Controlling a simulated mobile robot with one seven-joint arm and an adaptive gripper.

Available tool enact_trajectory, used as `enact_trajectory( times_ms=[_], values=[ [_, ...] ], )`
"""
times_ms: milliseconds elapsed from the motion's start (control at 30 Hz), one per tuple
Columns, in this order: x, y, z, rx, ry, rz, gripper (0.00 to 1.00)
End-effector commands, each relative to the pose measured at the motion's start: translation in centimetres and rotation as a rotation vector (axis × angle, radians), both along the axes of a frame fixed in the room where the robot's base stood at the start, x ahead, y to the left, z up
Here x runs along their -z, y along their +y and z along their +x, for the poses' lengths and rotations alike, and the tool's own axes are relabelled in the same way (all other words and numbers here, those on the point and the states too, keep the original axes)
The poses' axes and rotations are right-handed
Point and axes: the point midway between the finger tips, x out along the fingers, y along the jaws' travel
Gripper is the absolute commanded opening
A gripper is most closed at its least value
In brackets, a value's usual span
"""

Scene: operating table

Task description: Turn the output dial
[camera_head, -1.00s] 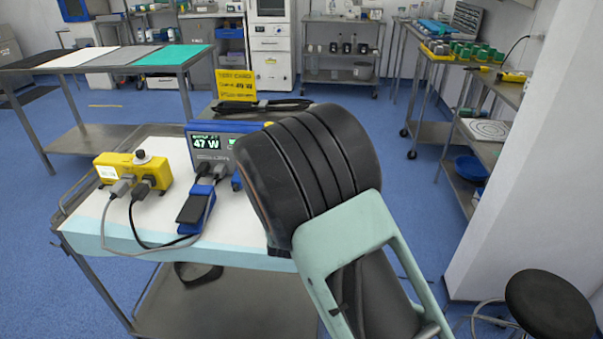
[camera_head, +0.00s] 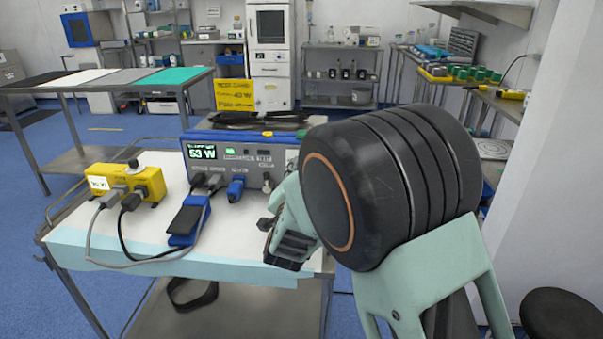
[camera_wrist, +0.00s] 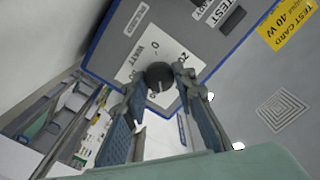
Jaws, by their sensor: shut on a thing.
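The generator (camera_head: 235,165) is a grey box with a blue edge on the white-topped cart, and its display (camera_head: 203,152) reads 53 W. In the wrist view the dark round output dial (camera_wrist: 159,75) sits on a white scale plate marked WATT. My gripper (camera_wrist: 160,82) has one finger on each side of the dial and is shut on it. In the head view my arm hides the dial, and only part of my gripper (camera_head: 288,240) shows in front of the generator's right side. A yellow test card (camera_head: 234,94) stands behind the generator and reads 40 W in the wrist view (camera_wrist: 285,22).
A yellow box (camera_head: 125,180) with plugged-in cables stands left on the cart (camera_head: 105,240). A blue and black pedal (camera_head: 189,220) lies in front of the generator. A white wall edge is at right, with a black stool (camera_head: 560,315) below.

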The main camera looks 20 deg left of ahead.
Motion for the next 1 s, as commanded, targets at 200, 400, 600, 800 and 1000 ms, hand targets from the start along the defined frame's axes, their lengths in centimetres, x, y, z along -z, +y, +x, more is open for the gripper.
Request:
enact_trajectory(
  times_ms=[200,400,600,800,1000],
  values=[
    [-0.1,0.0,0.1,0.001,-0.002,0.000,0.30],
    [-0.1,0.0,0.0,0.001,-0.001,-0.001,0.43],
    [0.0,0.0,-0.1,0.000,0.000,-0.001,0.43],
    [-0.1,-0.3,-2.0,-0.003,0.000,0.000,0.43],
    [-0.1,-1.3,-6.0,-0.004,-0.001,-0.001,0.43]
  ],
)
